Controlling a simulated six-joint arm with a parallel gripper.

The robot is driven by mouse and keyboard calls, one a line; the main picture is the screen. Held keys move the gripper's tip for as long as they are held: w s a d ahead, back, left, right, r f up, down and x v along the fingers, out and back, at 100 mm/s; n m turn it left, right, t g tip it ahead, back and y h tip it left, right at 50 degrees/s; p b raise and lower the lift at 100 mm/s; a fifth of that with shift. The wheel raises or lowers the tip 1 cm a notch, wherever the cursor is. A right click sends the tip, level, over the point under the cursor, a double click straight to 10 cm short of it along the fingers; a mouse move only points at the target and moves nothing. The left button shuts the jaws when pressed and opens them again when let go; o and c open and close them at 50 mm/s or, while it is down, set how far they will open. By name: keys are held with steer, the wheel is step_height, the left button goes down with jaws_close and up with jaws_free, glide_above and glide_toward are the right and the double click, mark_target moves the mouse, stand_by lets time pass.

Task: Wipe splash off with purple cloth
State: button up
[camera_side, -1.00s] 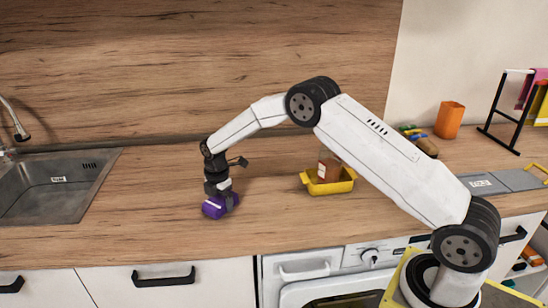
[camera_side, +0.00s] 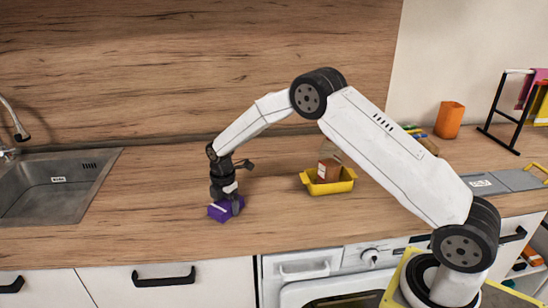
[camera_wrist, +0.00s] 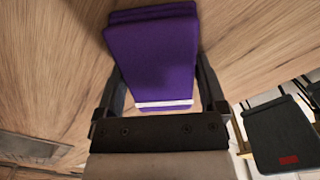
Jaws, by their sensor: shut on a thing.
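The purple cloth (camera_side: 221,211) is a folded pad at the worktop, toward its front edge and right of the sink. My gripper (camera_side: 229,199) points down and is shut on the cloth. In the wrist view the cloth (camera_wrist: 153,55) sticks out between the two dark fingers of my gripper (camera_wrist: 163,92), with a white stripe across its near end. In the side view the cloth looks to be on or just above the wood; I cannot tell which. No splash can be made out on the worktop or on the splashback (camera_side: 190,70).
A yellow tray (camera_side: 327,187) with a brown-labelled bottle (camera_side: 329,168) stands right of my gripper. The steel sink (camera_side: 55,185) is at left. An orange cup (camera_side: 449,120) and a black rack (camera_side: 507,110) stand far right. The worktop (camera_side: 150,210) between sink and cloth is clear.

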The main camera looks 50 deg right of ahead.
steer(key=shift+s+f, duration=0.15)
steer(key=shift+s, duration=0.7)
steer(key=shift+s, duration=0.15)
steer(key=shift+s, duration=0.85)
steer(key=shift+w, duration=0.2)
steer(key=shift+w+r, duration=0.15)
steer(key=shift+w, duration=0.55)
steer(key=shift+w+r, duration=0.1)
steer(key=shift+w, duration=0.55)
steer(key=shift+r, duration=0.2)
steer(key=shift+r, duration=2.35)
